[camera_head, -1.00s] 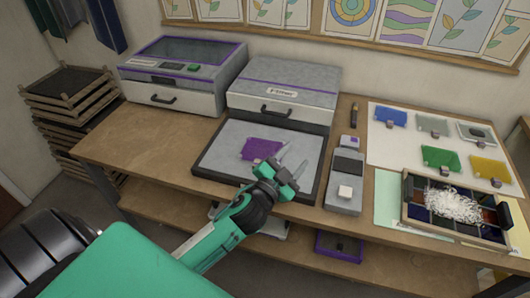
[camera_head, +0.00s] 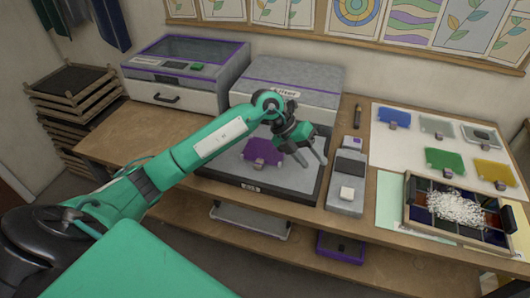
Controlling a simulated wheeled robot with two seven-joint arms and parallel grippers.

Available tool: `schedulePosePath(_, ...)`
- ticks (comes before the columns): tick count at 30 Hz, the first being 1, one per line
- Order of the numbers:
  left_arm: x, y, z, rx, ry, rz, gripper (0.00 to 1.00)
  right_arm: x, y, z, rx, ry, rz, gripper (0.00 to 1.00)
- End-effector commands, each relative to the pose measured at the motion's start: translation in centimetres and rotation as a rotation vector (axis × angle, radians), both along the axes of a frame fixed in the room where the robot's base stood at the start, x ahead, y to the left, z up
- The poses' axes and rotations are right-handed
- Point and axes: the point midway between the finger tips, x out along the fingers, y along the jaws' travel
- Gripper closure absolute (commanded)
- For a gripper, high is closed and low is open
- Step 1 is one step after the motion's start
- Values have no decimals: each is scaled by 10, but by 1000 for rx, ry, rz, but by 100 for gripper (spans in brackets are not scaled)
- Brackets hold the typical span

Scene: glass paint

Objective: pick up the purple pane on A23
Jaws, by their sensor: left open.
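The purple pane (camera_head: 262,151) lies flat on the grey bed of a black-rimmed tray (camera_head: 254,185) in the middle of the table. A label shows on the tray's front edge, but I cannot read it clearly. My left gripper (camera_head: 313,162) is open and empty, with its fingers pointing down and to the right. It hangs over the right part of the tray, to the right of the pane and apart from it. My left arm crosses above the tray's left and back part. My right gripper does not show.
Two grey machines stand behind, one with a dark lid (camera_head: 187,53) and one with a purple stripe (camera_head: 290,80). A small grey device (camera_head: 347,179) stands right of the tray. A white sheet with several coloured panes (camera_head: 444,160) and a crate of white shreds (camera_head: 457,208) fill the right side.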

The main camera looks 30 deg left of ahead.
Motion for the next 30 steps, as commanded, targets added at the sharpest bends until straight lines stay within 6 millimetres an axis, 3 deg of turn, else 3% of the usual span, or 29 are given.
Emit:
schedulePosePath(3,11,61,2,263,63,50,51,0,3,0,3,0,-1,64)
schedulePosePath(6,14,107,10,447,123,110,51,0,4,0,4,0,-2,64)
schedulePosePath(9,14,141,19,575,173,165,51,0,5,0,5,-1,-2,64)
schedulePosePath(12,12,161,26,650,206,205,51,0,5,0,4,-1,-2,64)
schedulePosePath(17,11,170,19,683,224,221,51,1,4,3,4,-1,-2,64)
schedulePosePath(24,9,169,-27,680,226,218,51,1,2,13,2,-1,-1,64)
schedulePosePath(30,10,169,-53,679,221,219,51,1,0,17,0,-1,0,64)
